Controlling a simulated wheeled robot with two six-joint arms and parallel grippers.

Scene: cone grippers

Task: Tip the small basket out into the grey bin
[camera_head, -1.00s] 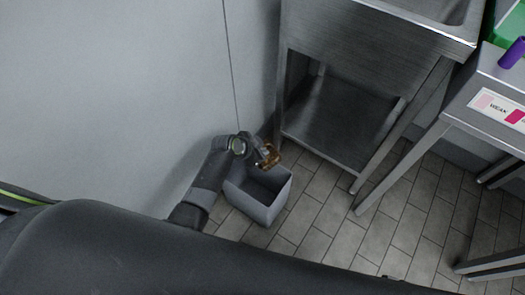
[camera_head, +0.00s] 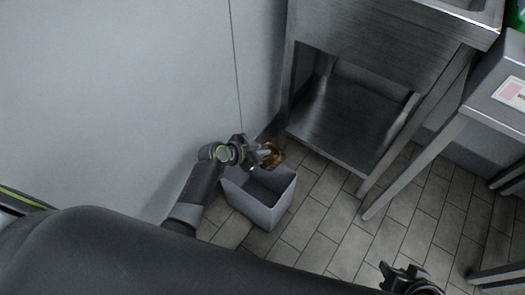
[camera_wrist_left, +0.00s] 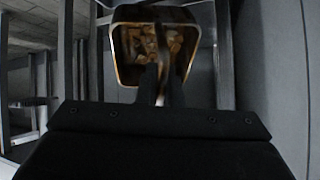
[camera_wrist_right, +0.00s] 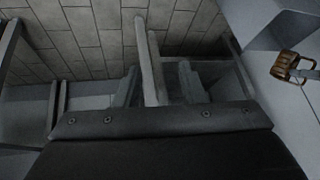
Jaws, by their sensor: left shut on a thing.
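The small basket (camera_head: 273,154) is a brown, wire-like basket with a metal rim. In the left wrist view its open top (camera_wrist_left: 121,72) faces the camera, with several brown pieces inside. My left gripper (camera_head: 259,158) is shut on the basket's handle, at the back edge of the grey bin. The grey bin (camera_head: 258,211) stands upright on the floor against the wall; its inside is dark and I see nothing in it. The basket also shows in the right wrist view (camera_wrist_right: 291,68). My right gripper (camera_head: 408,281) is low at the right, empty, its fingers apart.
A steel sink unit (camera_head: 375,50) with a low shelf (camera_head: 350,125) stands just right of the bin. A steel table (camera_head: 490,95) with thin legs is further right. The white wall (camera_head: 110,90) is close on the left. Tiled floor (camera_head: 330,215) is clear in front.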

